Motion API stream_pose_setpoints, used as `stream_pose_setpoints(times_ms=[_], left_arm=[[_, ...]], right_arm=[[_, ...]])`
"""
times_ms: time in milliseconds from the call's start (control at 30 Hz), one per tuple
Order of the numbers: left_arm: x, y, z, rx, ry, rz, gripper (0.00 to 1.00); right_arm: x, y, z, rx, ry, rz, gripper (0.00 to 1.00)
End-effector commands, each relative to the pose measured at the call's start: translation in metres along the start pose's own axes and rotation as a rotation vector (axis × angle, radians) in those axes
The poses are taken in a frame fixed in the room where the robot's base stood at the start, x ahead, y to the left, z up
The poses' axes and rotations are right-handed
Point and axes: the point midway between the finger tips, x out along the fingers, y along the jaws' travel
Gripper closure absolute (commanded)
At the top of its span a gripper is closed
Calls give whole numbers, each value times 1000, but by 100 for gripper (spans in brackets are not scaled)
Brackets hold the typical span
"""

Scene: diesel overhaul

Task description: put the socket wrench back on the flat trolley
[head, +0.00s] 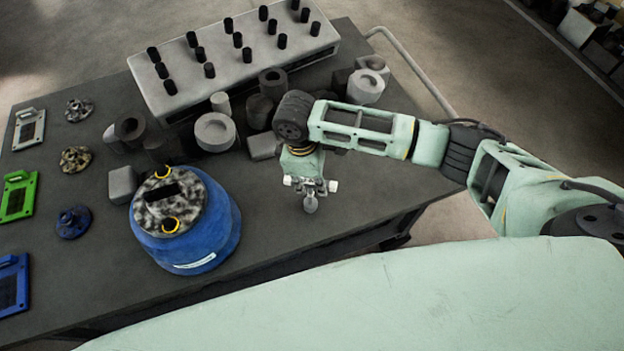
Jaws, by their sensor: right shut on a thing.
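My right gripper (311,186) points down over the front right part of the dark flat trolley (375,190), near its front edge. It is shut on the socket wrench (310,204). Only a small grey rounded end of the wrench shows between and below the fingers; the rest is hidden by the gripper. I cannot tell whether the wrench touches the trolley top. My left gripper is not in view.
A blue drum-like container (190,235) stands left of the gripper. A grey block with several black pegs (235,65) lies at the back. Several grey cylindrical parts (215,132) stand behind the gripper. Coloured frames, including a green one (18,197), line the left. The trolley's right part is clear.

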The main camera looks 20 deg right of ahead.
Motion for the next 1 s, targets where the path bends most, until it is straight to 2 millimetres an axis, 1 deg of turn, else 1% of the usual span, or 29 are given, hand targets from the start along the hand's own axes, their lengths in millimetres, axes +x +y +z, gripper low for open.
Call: stream_pose_setpoints(times_ms=[400, 433, 667, 900, 1000], left_arm=[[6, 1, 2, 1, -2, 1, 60], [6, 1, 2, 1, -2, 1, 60], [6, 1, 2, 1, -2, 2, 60], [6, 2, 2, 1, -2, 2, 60], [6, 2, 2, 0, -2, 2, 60]], right_arm=[[16, 0, -3, -1, 2, 0, 100], [16, 0, -3, -1, 2, 0, 85], [16, 0, -2, 0, 1, 0, 65], [16, 0, -2, 0, 0, 0, 63], [16, 0, -2, 0, 0, 0, 54]])
